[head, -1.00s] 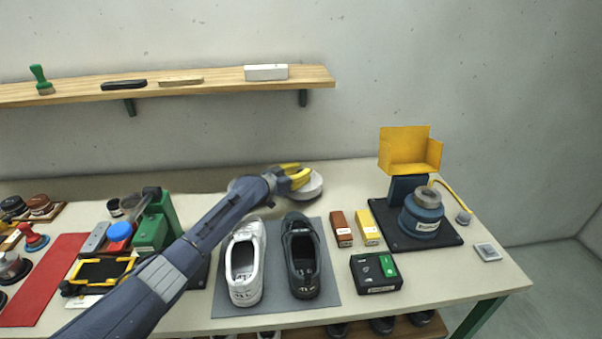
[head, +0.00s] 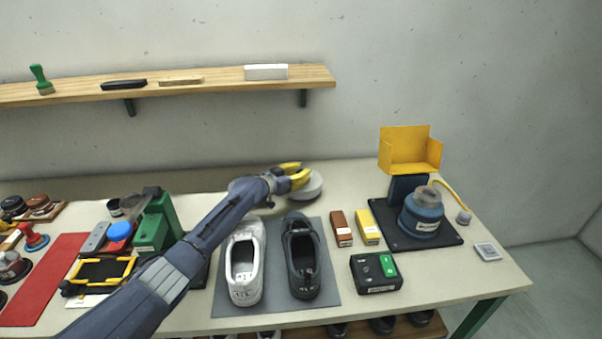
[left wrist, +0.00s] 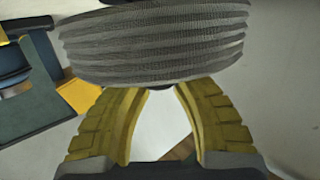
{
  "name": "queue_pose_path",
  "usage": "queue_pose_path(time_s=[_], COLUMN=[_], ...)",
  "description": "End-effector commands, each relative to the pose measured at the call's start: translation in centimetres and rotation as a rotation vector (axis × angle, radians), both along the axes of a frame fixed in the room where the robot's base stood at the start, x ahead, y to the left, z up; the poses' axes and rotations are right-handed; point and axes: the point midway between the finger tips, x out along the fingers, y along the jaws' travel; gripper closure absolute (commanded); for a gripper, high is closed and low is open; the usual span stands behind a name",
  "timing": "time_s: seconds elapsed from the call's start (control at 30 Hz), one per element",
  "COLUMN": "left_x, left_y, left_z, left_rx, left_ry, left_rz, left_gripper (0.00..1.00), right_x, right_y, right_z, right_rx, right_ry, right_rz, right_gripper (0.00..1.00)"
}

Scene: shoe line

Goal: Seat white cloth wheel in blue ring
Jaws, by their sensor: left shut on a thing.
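The white cloth wheel (head: 312,188), a pale round disc, is at my left gripper (head: 298,177) near the back of the table. In the left wrist view the wheel (left wrist: 155,45) shows its ribbed grey-white edge across the top, against the yellow fingertips (left wrist: 162,90). My left gripper is shut on the wheel. I cannot make out whether the wheel touches the table. My right gripper is not in view.
A blue machine (head: 421,224) with a yellow guard (head: 409,152) stands on a black plate at right. White (head: 244,287) and dark (head: 302,282) shoes lie on a grey mat. A black control box (head: 376,274) and small cartons stand beside them. A green press (head: 157,225) stands left.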

Motion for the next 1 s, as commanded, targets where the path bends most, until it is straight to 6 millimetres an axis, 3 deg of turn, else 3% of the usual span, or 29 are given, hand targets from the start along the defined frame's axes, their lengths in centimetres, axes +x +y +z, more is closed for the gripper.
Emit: queue_pose_path(time_s=[0.83, 0.87, 0.93, 1.0], left_x=[0.0, 0.0, -0.1, -0.1], left_y=[-0.1, -0.1, -0.2, -0.2], left_z=[-1.5, -1.5, -1.6, -1.7], left_rx=[-0.002, -0.002, -0.001, 0.000], left_ry=[0.001, 0.001, 0.002, 0.004], left_rz=[-0.001, -0.001, -0.002, -0.002], left_gripper=[1.00, 0.70, 0.62, 0.62], right_x=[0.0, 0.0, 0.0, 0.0], right_y=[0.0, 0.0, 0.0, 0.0], right_z=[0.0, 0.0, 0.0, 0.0], right_rx=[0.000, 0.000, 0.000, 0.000], right_ry=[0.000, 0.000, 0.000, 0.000], right_rz=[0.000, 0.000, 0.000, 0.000], right_gripper=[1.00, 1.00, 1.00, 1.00])
